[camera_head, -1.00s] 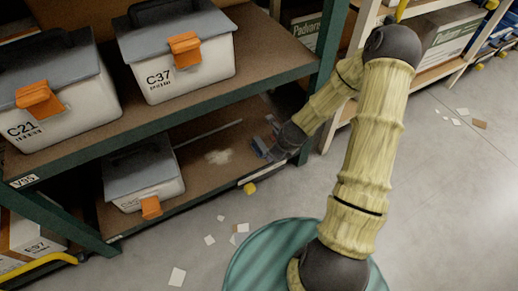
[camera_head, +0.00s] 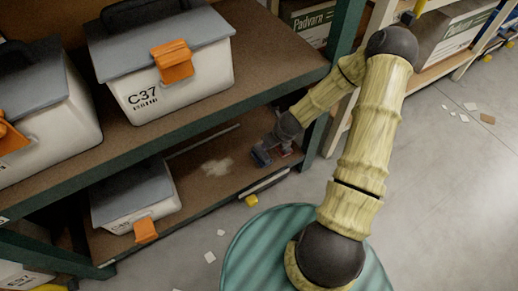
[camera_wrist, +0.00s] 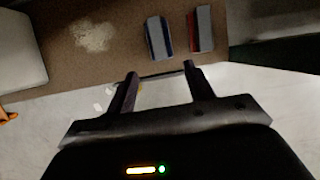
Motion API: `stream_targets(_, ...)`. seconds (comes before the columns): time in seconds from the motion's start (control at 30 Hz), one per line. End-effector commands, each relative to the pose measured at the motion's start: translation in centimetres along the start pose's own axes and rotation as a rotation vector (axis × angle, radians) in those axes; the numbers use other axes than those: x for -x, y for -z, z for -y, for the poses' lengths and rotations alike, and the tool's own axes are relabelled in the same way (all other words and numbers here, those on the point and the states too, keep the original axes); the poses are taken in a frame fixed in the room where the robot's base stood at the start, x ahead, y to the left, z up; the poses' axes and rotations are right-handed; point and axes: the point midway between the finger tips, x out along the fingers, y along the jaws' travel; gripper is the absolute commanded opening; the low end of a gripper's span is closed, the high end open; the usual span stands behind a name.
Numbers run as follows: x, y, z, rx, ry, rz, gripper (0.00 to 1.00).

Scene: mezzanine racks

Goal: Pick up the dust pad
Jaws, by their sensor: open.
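Two small block-like pads lie side by side on the lower brown shelf. One is grey with a blue edge (camera_wrist: 158,37); the other is grey with a red edge (camera_wrist: 201,30). Which of them is the dust pad I cannot tell. My gripper (camera_wrist: 160,71) is open and empty, its fingers pointing toward the pads and apart from them in the wrist view. The blue pad (camera_head: 261,156) also shows in the head view, with my dark wrist above and partly over the pads.
A pale dust patch (camera_wrist: 95,37) lies on the lower shelf (camera_head: 190,165), left of the pads. A grey-lidded bin (camera_head: 133,195) stands further left. The upper shelf with bin C37 (camera_head: 160,75) overhangs.

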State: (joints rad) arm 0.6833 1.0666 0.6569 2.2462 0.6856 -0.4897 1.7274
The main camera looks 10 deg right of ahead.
Motion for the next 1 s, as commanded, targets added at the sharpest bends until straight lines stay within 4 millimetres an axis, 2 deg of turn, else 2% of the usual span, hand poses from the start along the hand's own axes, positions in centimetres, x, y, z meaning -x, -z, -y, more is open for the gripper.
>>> stream_targets(0.33, -0.1, -0.2, -0.5, 0.010, -0.004, 0.000, 0.53)
stream_targets(0.47, -0.8, -0.1, -0.5, 0.010, -0.004, 0.000, 0.53)
stream_targets(1.0, -10.1, 0.1, -0.4, 0.007, -0.003, -0.001, 0.53)
